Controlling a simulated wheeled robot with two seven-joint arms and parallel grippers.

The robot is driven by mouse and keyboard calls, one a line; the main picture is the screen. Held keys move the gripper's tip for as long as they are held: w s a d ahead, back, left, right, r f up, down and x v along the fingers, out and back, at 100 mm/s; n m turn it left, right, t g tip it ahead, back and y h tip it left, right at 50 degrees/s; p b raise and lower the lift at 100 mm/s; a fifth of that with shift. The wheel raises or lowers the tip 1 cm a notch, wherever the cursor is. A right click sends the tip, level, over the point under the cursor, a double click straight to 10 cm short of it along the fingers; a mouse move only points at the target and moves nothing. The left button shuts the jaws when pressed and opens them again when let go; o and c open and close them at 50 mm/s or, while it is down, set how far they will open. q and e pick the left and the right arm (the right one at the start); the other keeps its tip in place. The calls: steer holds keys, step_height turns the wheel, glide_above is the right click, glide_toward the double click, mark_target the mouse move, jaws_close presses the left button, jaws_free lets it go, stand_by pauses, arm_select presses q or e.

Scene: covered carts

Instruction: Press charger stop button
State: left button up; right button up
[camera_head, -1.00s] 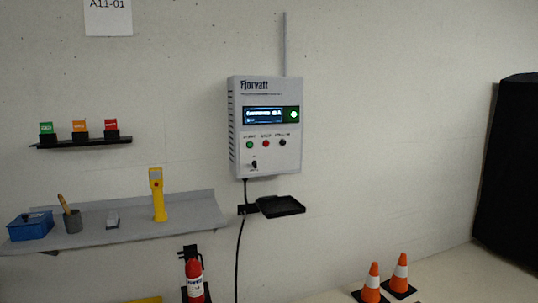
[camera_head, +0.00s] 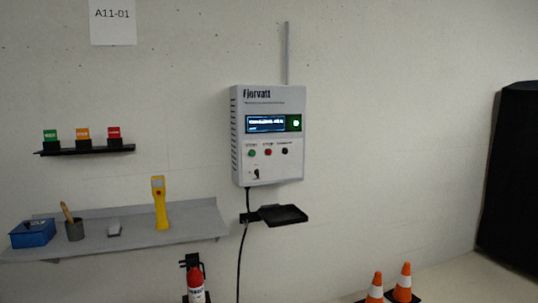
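The charger (camera_head: 268,170) is a light grey wall box marked Fjorvatt, mounted on the wall near the middle of the head view. It has a lit display (camera_head: 266,123) with a green light beside it. A dark switch (camera_head: 256,173) sits under the row. Neither of my grippers is in view.
A black tray (camera_head: 283,215) juts out below the charger, with a cable hanging beside it. A grey shelf (camera_head: 190,222) at left holds a yellow tool, a blue box and a cup. A fire extinguisher (camera_head: 196,284), traffic cones (camera_head: 403,283) and a dark covered shape (camera_head: 508,185) stand lower and right.

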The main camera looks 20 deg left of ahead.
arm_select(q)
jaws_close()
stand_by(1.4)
